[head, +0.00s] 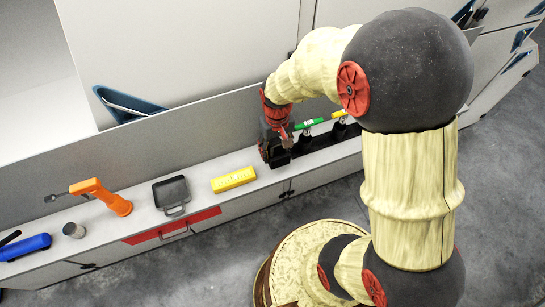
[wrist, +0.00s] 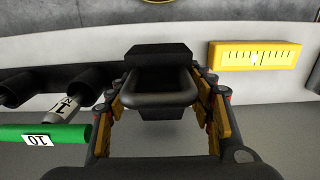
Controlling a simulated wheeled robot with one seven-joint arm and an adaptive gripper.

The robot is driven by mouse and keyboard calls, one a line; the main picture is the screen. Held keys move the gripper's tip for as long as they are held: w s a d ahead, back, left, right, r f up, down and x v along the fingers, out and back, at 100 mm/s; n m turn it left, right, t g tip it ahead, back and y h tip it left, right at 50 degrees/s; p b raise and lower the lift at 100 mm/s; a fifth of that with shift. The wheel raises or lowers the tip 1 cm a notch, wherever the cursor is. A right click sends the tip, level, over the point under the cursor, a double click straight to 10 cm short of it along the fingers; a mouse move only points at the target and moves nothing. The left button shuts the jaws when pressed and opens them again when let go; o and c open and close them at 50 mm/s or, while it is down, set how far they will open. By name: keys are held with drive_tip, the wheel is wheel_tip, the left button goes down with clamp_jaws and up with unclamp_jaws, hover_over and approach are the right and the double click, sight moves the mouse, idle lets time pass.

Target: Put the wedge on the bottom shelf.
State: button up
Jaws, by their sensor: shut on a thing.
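My gripper (head: 275,150) is over the narrow pale counter, beside the black holder rack. In the wrist view my gripper (wrist: 163,92) is shut on a dark block with a rounded loop at its near side, which I take for the wedge (wrist: 160,57). Its full shape is hard to make out, and in the head view it is mostly lost against the dark gripper. It is close to the counter; I cannot tell whether it touches. I cannot make out which surface is the bottom shelf.
A yellow marked block (head: 233,180), a black tray with a handle (head: 172,193), an orange tool (head: 100,196), a grey cylinder (head: 74,230) and a blue tool (head: 27,247) line the counter (head: 138,222). A green-handled tool (head: 308,124) sits close to my gripper at the rack.

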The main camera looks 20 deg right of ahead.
drive_tip(key=shift+f+b, duration=0.5)
drive_tip(key=shift+f, duration=1.8)
drive_tip(key=shift+f, duration=0.2)
drive_tip(key=o, duration=1.5)
drive_tip(key=shift+r, duration=0.1)
